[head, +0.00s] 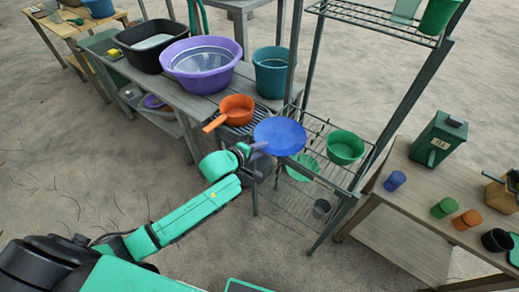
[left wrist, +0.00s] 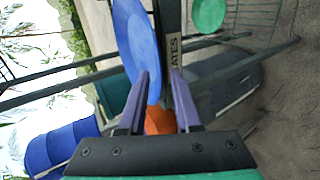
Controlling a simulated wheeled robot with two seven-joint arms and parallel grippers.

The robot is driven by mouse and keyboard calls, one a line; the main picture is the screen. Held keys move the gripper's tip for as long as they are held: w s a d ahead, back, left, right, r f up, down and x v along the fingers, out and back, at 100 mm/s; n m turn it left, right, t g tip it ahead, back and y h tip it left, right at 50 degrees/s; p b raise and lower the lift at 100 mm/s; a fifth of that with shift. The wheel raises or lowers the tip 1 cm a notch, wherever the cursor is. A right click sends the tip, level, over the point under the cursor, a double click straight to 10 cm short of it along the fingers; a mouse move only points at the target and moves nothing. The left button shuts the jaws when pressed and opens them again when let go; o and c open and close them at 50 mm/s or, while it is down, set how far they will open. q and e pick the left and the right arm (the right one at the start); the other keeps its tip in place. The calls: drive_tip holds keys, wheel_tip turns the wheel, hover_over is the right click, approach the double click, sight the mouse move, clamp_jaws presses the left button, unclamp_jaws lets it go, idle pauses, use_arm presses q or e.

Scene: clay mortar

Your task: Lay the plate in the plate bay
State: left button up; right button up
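The blue plate (head: 280,137) stands at the left side of the wire rack (head: 318,190), beside the orange pan. In the left wrist view the plate (left wrist: 134,40) shows as a tall, narrow ellipse. Its lower end reaches between the fingers. My left gripper (head: 258,150) is at the plate's left edge. In the wrist view the fingers (left wrist: 162,82) are apart, with the plate close to the left finger and a gap before the right one. A dark post (left wrist: 172,35) with a partly visible label ending in "ATES" is just beyond the right finger. My right gripper is not in view.
A green bowl (head: 345,147) and a green round dish (head: 302,166) are on the rack. An orange pan (head: 236,109), a teal bucket (head: 271,72) and a purple tub (head: 201,66) stand on the bench. A side table at right holds cups and a green box (head: 438,138).

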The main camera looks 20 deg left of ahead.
use_arm(q)
drive_tip(key=shift+r, duration=0.15)
drive_tip(key=v, duration=1.2)
drive_tip(key=shift+w, duration=0.1)
